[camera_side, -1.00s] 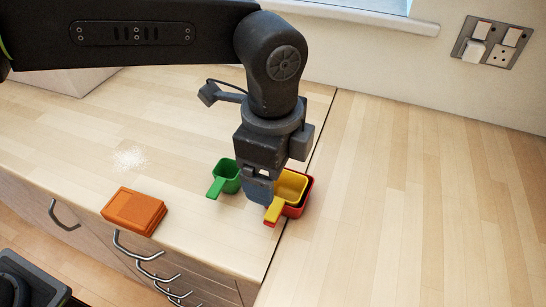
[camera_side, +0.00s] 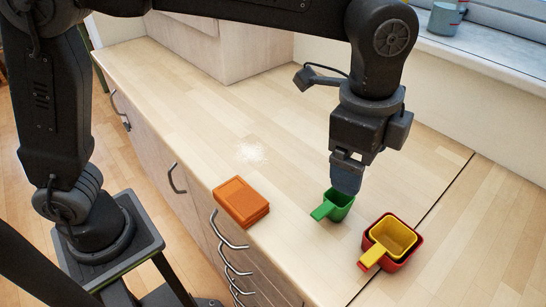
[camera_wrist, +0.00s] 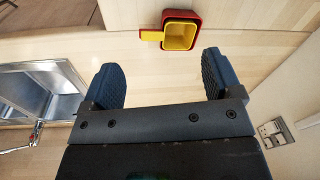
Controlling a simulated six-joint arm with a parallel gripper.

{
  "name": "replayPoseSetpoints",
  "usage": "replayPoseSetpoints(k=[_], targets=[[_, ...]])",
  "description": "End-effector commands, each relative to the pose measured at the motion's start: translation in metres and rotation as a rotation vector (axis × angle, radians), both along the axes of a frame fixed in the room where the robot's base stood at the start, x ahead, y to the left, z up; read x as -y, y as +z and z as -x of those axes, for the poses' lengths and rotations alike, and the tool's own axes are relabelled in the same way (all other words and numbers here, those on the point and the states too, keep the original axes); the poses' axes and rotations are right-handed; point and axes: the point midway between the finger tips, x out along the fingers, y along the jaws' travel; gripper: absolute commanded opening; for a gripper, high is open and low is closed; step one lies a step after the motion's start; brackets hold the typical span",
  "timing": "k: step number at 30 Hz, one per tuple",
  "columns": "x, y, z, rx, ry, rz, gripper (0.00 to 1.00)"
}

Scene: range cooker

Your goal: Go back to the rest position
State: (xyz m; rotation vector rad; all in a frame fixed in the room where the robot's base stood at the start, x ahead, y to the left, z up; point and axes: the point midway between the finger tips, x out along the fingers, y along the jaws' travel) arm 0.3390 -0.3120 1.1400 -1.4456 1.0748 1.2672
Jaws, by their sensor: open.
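My gripper (camera_side: 346,178) is open and empty. Both fingers stand wide apart in the wrist view (camera_wrist: 162,72), with nothing between them. In the side view its fingers overlap the back rim of a green measuring cup (camera_side: 333,208); I cannot tell the height between them. A yellow measuring cup (camera_side: 393,237) sits nested inside a larger red one (camera_side: 410,259), right of the green cup. In the wrist view the yellow cup (camera_wrist: 180,36) and the red cup (camera_wrist: 182,14) lie beyond the fingertips, apart from them.
A stack of orange squares (camera_side: 242,203) lies near the counter's front edge. A patch of white powder (camera_side: 250,152) is behind it. A blue-grey mug (camera_side: 444,18) stands on the windowsill. The wrist view shows a sink (camera_wrist: 45,92) at left and a wall socket (camera_wrist: 273,133) at right.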

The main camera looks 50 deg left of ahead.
Motion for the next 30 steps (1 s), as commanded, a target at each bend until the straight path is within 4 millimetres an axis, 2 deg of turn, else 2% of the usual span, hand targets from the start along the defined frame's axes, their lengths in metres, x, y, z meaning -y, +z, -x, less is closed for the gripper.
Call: replayPoseSetpoints(k=[1, 7, 12, 15, 18, 22, 30], targets=[[-0.030, 0.013, 0.001, 0.023, 0.098, 0.025, 0.85], [-0.126, 0.033, 0.025, 0.102, 0.482, 0.119, 0.85], [-0.192, 0.029, 0.063, 0.174, 0.803, 0.204, 0.85], [-0.222, 0.019, 0.088, 0.216, 0.979, 0.254, 0.85], [-0.242, 0.006, 0.109, 0.254, 1.128, 0.298, 0.85], [-0.257, -0.009, 0.127, 0.287, 1.256, 0.338, 0.85], [-0.264, -0.018, 0.136, 0.304, 1.321, 0.359, 0.85]])
